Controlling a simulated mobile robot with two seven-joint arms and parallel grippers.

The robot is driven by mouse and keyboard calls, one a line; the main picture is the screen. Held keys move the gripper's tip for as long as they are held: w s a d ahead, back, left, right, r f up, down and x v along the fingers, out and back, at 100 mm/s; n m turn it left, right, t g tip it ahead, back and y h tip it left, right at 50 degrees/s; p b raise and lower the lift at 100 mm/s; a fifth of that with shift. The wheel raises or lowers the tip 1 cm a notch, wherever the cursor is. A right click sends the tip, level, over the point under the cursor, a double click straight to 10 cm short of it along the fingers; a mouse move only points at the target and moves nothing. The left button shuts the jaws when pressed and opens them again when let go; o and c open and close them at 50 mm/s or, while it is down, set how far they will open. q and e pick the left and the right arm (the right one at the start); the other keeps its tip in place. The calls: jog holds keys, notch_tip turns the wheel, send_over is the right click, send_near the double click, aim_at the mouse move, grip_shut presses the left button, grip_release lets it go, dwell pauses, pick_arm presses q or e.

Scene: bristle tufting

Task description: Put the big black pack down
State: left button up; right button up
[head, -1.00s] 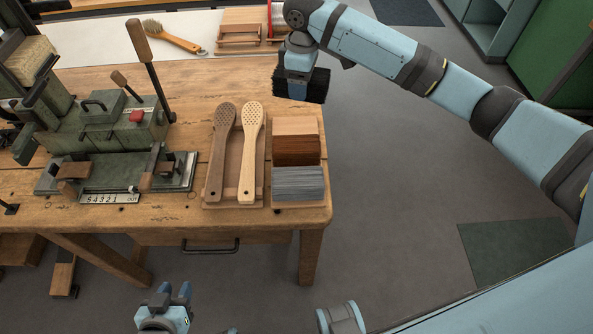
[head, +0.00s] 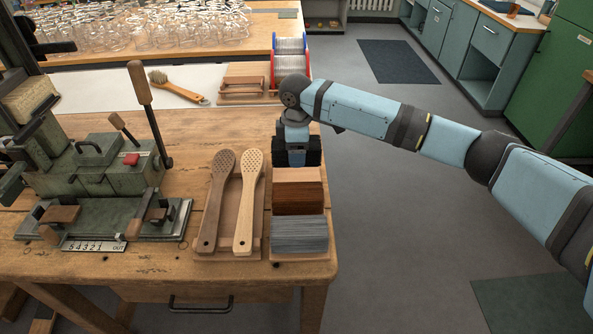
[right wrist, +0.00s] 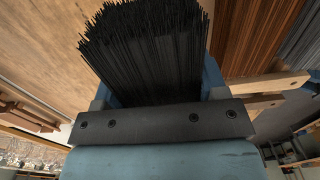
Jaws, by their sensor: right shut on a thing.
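The big black pack is a thick bundle of black bristles (right wrist: 150,45), held between the blue fingers of my right gripper in the right wrist view. In the head view my right gripper (head: 297,145) is over the right edge of the workbench, just behind the brown bristle pack (head: 299,198). The black pack (head: 312,151) shows only partly there, behind and beside the gripper. I cannot tell if it touches the surface below. The grey bristle pack (head: 299,235) lies in front of the brown one. My left gripper is out of view.
Two perforated brush handles (head: 249,195) lie on a board left of the packs. A green machine (head: 115,165) with a tall lever stands further left. Open floor (head: 390,240) lies right of the bench.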

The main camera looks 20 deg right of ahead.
aim_at(296, 177)
notch_tip(296, 177, down, 6)
jog(key=shift+f+b, duration=0.15)
jog(key=shift+b, duration=0.3)
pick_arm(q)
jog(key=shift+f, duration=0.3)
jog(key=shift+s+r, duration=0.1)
pick_arm(e)
jog(key=o, duration=1)
notch_tip(296, 177, up, 11)
jog(key=shift+r+p, duration=0.1)
jog(key=shift+p, duration=0.75)
jog(key=shift+r, duration=0.5)
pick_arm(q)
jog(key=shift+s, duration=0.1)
